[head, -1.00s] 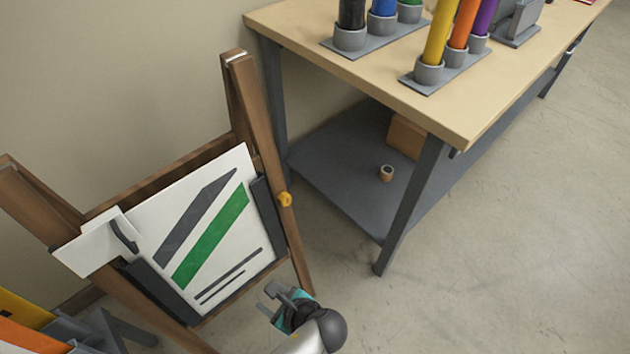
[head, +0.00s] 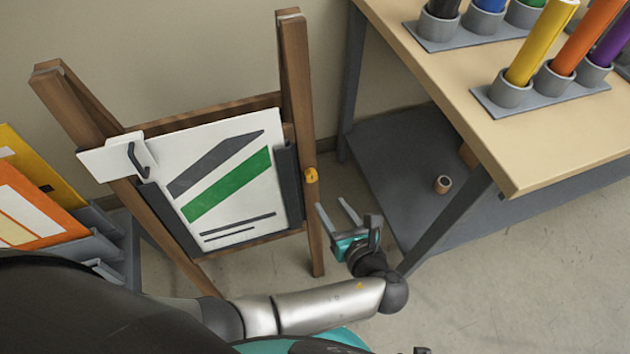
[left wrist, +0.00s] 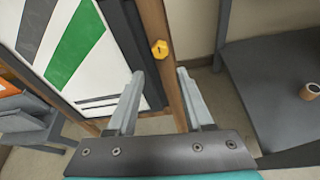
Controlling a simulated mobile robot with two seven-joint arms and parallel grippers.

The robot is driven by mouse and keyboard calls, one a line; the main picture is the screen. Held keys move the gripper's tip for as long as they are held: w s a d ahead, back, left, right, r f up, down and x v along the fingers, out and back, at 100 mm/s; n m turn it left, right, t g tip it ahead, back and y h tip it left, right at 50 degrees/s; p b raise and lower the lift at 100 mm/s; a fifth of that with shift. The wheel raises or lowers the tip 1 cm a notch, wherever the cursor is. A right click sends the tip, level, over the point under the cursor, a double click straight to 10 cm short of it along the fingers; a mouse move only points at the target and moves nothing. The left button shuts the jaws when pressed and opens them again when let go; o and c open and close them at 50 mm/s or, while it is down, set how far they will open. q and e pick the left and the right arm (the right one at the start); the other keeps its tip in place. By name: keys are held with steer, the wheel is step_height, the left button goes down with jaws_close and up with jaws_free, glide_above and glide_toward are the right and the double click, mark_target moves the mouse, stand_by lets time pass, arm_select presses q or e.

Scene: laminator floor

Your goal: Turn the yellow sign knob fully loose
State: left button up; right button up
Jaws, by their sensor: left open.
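The yellow sign knob (head: 311,175) sits on the right leg of a wooden easel (head: 296,95). The easel holds a white sign board (head: 225,175) with grey and green stripes. In the left wrist view the knob (left wrist: 160,49) is ahead of the fingertips, roughly in line with the gap between them. My left gripper (head: 333,209) is open and empty, below and to the right of the knob, apart from it. In the left wrist view its two fingers (left wrist: 160,72) are spread. My right gripper is not in view.
A wooden-topped table (head: 500,150) with colored rolls in grey holders stands on the right, its leg close to my left gripper. A small brown ring-shaped roll (head: 442,184) lies on its grey lower shelf (head: 400,150). Grey bins with yellow and orange boards (head: 30,205) stand at left.

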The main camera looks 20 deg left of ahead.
arm_select(q)
steer(key=b, duration=0.2)
glide_toward(313, 179)
steer(key=x, duration=0.4)
steer(key=shift+b+x, duration=0.9)
steer(key=shift+x, duration=0.45)
steer(key=shift+b+x, duration=0.45)
steer(key=shift+x, duration=0.6)
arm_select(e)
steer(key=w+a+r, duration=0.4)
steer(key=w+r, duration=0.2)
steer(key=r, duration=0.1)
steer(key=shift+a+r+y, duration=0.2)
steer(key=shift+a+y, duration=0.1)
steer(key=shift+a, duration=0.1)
arm_select(q)
steer(key=shift+a, duration=0.1)
steer(key=shift+c, duration=0.2)
jaws_close()
